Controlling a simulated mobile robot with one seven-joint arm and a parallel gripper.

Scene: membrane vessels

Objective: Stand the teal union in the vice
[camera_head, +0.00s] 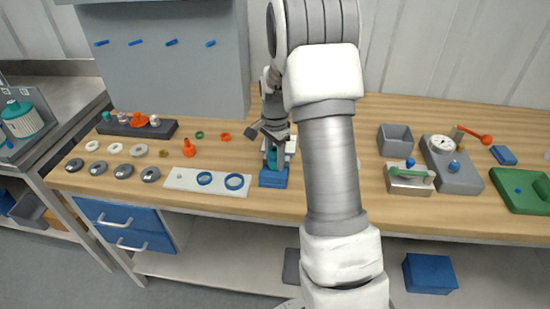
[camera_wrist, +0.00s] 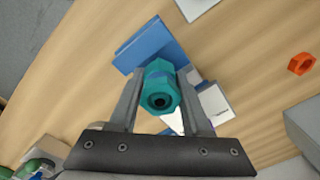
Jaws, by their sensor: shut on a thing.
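The teal union (camera_wrist: 160,88) is a hex-shaped fitting with a dark bore, seen end-on in the wrist view. My gripper (camera_wrist: 158,82) is shut on it, one finger on each side. In the head view the union (camera_head: 271,158) shows as a small teal patch beside my gripper (camera_head: 276,160), just above the blue vice (camera_head: 273,180). In the wrist view the blue vice (camera_wrist: 153,42) lies behind the union. My fingers and arm partly hide the vice. I cannot tell whether the union touches the vice or sits between its jaws.
A white plate (camera_head: 215,188) with two blue rings lies left of the vice. Orange, teal and grey fittings stand farther left. A grey box (camera_head: 396,138), a gauge block (camera_head: 450,165) and a green case (camera_head: 522,190) are at right. An orange nut (camera_wrist: 301,63) shows in the wrist view.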

